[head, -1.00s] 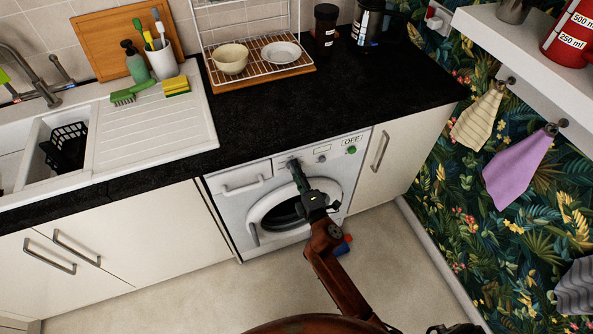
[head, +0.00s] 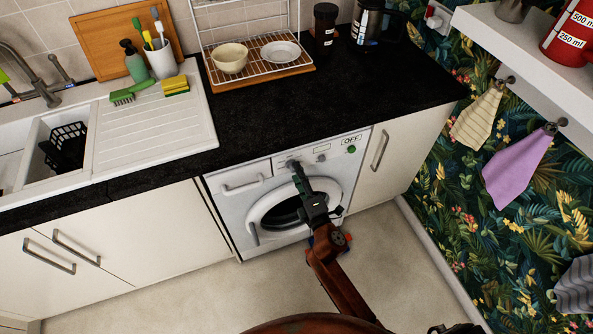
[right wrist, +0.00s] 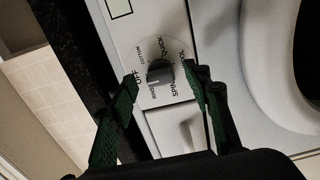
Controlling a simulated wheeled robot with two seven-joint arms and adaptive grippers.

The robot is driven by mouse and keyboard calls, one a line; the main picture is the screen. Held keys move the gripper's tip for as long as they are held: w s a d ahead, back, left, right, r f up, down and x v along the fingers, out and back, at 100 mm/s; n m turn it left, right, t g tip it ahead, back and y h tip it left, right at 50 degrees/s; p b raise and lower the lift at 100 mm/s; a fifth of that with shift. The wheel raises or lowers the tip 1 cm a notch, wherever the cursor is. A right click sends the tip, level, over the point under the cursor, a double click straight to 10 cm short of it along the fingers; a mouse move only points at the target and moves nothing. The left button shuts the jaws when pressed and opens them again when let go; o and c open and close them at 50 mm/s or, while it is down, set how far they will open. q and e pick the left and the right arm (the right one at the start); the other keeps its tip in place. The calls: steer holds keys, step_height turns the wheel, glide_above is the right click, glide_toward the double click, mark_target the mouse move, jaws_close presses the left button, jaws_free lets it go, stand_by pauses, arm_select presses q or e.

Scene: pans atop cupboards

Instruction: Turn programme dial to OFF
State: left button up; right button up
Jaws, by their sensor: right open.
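The programme dial (right wrist: 160,72) is a dark round knob on a pale disc in the right wrist view. Printed words ring it, including OFF, RINSE, COTTON, QUICK, WOOL and SPIN; OFF lies at its lower left. I cannot tell where its pointer stands. My right gripper (right wrist: 163,80) is open, with one green-padded finger on each side of the dial; contact is unclear. In the head view the right gripper (head: 294,166) reaches the front panel of the white washing machine (head: 230,208) and hides most of the dial. My left gripper is not in view.
A second knob (head: 321,158), a green button (head: 351,149) and an OFF label (head: 351,139) sit right of the dial. The drawer handle (head: 245,187) is left. The black worktop (head: 340,105) overhangs above.

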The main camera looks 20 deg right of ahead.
steer(key=s, duration=0.9)
steer(key=shift+s+d, duration=0.2)
steer(key=shift+s, duration=0.2)
